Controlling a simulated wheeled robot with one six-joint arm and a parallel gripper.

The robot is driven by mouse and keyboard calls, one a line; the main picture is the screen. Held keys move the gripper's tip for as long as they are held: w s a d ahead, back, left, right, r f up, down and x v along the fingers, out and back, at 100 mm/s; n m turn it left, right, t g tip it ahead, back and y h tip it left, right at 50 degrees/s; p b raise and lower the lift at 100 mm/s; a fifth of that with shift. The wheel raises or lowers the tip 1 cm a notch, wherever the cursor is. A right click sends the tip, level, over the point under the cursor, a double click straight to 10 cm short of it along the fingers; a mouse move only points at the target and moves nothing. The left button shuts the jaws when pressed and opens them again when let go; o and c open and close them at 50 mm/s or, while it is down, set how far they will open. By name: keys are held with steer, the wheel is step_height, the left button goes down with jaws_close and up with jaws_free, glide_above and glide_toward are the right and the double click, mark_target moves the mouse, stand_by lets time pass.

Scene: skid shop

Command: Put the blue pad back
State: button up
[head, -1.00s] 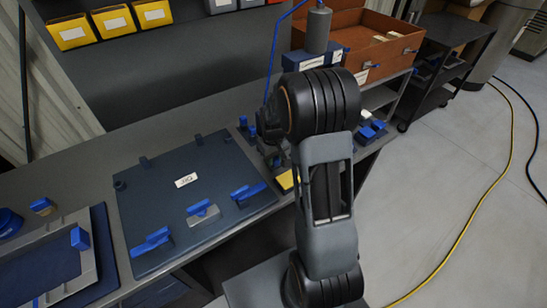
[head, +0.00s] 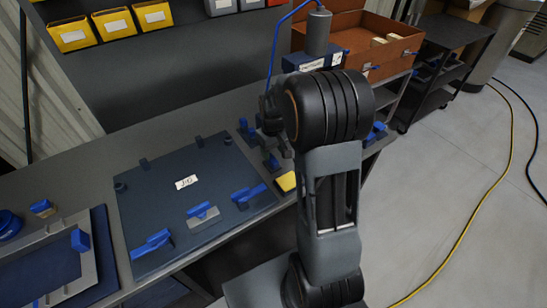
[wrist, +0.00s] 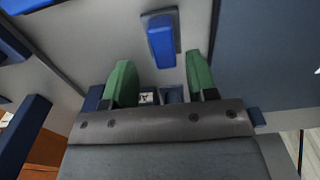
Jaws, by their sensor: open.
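Several blue pieces are in view, and I cannot tell for certain which is the blue pad. In the wrist view a blue block (wrist: 161,42) sits on a small grey plate, just beyond my gripper (wrist: 160,75). The green fingers are apart, with nothing held between them. In the head view my gripper (head: 268,117) is partly hidden behind my arm, over the bench to the right of the dark jig board (head: 150,190). A small blue piece (head: 272,161) lies below it, and another blue piece (head: 244,126) stands to its left.
The labelled jig board carries several blue-handled clamps (head: 204,210). A yellow piece (head: 286,181) lies at the bench edge. Behind are a dark blue box (head: 305,60), a grey cylinder (head: 318,32) and an open brown case (head: 398,50). Yellow bins (head: 72,31) line the shelf.

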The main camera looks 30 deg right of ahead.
mark_target(273, 158)
steer(key=s+a+r+t, duration=0.1)
steer(key=s+a+r, duration=0.2)
steer(key=r, duration=0.3)
steer(key=s+a+r, duration=0.2)
steer(key=s+r, duration=0.1)
steer(key=r, duration=0.2)
steer(key=s+a+m+t, duration=0.1)
steer(key=s+a, duration=0.3)
steer(key=s, duration=0.6)
steer(key=shift+a+t, duration=0.3)
steer(key=shift+t, duration=0.4)
